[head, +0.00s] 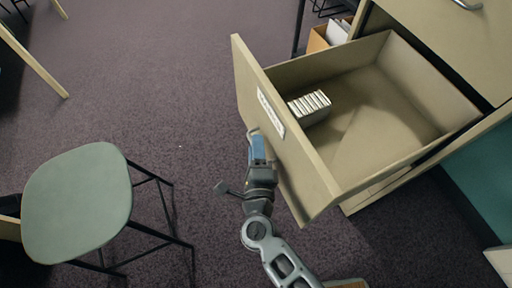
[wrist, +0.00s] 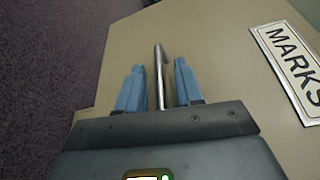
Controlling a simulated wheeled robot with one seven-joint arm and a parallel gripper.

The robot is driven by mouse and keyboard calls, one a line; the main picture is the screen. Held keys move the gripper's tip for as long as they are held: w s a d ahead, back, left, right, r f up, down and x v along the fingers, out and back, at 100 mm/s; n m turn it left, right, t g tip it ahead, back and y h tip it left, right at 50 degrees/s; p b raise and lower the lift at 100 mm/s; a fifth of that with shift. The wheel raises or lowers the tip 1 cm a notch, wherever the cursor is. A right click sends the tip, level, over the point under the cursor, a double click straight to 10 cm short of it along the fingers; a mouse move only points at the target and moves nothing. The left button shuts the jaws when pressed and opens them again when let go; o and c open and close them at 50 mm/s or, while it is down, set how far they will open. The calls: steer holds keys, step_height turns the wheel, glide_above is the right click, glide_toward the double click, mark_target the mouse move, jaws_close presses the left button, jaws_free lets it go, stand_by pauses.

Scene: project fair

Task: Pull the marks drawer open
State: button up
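The marks drawer (head: 306,164) stands pulled well out of its beige cabinet in the head view. A white label (head: 271,112) is on its front, and in the wrist view the label reads MARKS (wrist: 292,65). A small row of pale items (head: 310,103) lies inside the drawer; the rest of its floor is bare. My gripper (head: 257,148) is at the drawer front, below the label. In the wrist view, the metal bar handle (wrist: 160,85) lies between the blue fingers of my gripper (wrist: 159,64), with a visible gap on each side.
A green-seated stool (head: 76,200) stands on the carpet at left. Another drawer (head: 440,30) with a metal handle is above, shut. A box with papers (head: 328,35) is behind the open drawer. Carpet (head: 165,85) is clear left of the drawer.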

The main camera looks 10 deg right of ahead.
steer(key=s+b, duration=0.1)
steer(key=s, duration=0.6)
steer(key=shift+s+a+r, duration=0.3)
steer(key=shift+s, duration=0.1)
